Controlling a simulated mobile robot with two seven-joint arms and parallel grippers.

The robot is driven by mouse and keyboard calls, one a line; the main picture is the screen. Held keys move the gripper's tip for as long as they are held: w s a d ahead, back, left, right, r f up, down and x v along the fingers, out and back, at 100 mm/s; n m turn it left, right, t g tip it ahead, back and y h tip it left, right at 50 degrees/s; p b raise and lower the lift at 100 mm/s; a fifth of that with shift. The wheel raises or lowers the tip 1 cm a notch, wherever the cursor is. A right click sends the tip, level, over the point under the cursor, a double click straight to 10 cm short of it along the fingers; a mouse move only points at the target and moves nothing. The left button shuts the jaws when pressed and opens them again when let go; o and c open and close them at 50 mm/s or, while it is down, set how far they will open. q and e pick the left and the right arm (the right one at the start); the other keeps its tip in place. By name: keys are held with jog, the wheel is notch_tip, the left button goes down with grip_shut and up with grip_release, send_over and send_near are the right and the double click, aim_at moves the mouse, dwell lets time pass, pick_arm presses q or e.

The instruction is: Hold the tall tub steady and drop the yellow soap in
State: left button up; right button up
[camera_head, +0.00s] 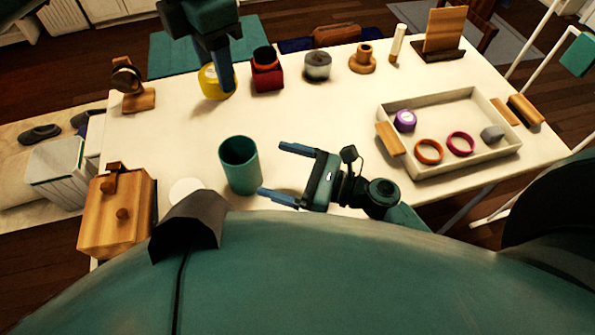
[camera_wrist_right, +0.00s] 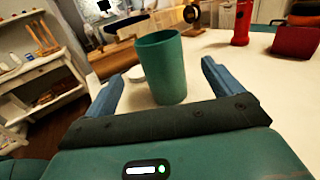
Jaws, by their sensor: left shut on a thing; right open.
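The tall teal tub (camera_head: 240,168) stands upright on the white table near its front edge. My right gripper (camera_head: 271,170) is open just right of the tub, its fingers pointing at it. In the right wrist view the tub (camera_wrist_right: 163,68) shows between the open fingers, with gaps on both sides. The yellow soap (camera_head: 209,84) is at the back left of the table, beside the red box. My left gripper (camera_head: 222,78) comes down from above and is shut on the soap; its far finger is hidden. I cannot tell whether the soap touches the table.
A red box (camera_head: 267,77), a grey-white jar (camera_head: 317,66) and a wooden piece (camera_head: 362,58) line the back. A white tray (camera_head: 437,171) with rings stands at right. A wooden box (camera_head: 114,209) and white disc (camera_head: 186,190) are left of the tub. The middle is clear.

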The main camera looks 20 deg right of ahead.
aim_at(256, 162)
jog(key=x, duration=0.8)
jog(key=shift+w+a, duration=0.15)
jog(key=shift+a, duration=0.15)
jog(key=shift+c, duration=0.2)
jog(key=c, duration=1)
